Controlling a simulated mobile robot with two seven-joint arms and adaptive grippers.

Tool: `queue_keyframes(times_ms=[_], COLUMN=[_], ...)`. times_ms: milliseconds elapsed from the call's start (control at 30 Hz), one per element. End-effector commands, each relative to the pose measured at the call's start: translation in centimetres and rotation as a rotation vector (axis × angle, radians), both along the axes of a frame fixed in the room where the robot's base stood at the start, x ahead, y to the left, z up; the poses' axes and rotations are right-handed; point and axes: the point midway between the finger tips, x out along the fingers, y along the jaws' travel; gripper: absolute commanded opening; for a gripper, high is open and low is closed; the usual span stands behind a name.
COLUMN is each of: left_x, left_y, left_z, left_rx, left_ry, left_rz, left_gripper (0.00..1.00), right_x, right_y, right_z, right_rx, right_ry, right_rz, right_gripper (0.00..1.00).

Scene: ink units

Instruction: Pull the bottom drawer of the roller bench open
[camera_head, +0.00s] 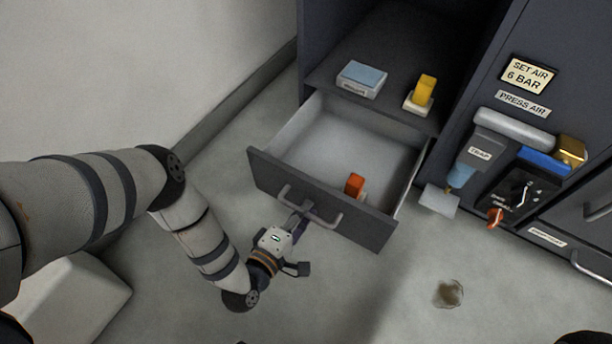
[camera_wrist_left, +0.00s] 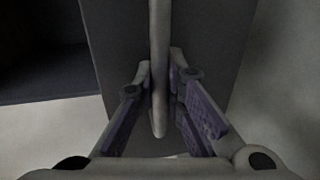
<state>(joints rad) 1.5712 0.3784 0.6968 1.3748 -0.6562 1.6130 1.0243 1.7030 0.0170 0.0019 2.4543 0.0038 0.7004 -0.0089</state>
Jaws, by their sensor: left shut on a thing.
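The bottom drawer (camera_head: 330,205) of the dark grey roller bench stands pulled out, its pale inside showing from above. An orange block (camera_head: 354,184) lies in it near the front panel. A curved grey bar handle (camera_head: 325,217) runs along the drawer front. My left gripper (camera_head: 300,216) is at this handle and shut on it. In the left wrist view the handle bar (camera_wrist_left: 159,70) passes between the two purple-padded fingers (camera_wrist_left: 165,110), with the dark drawer front behind it. My right gripper is not in view.
An open compartment above the drawer holds a blue-topped box (camera_head: 361,80) and a yellow block on a pale base (camera_head: 421,92). To the right is a cabinet with labels and an air unit (camera_head: 490,150).

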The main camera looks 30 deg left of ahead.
Motion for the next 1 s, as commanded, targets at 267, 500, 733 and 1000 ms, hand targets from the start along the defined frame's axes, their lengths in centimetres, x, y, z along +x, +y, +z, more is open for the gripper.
queue_keyframes(times_ms=[267,500,733,1000], left_x=[0.0,0.0,-0.1,-5.3], left_y=[0.0,0.0,0.0,0.1], left_z=[0.1,0.1,0.0,1.0], left_rx=[0.0,0.0,0.0,-0.002], left_ry=[-0.003,-0.002,-0.001,0.005], left_rz=[0.0,0.0,0.0,-0.002], left_gripper=[0.0,0.31,0.31,0.31], right_x=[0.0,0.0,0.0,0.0], right_y=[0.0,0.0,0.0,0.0], right_z=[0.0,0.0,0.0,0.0], right_rx=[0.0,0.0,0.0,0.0], right_ry=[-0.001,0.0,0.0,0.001], right_rz=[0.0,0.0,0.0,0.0], right_gripper=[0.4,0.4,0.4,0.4])
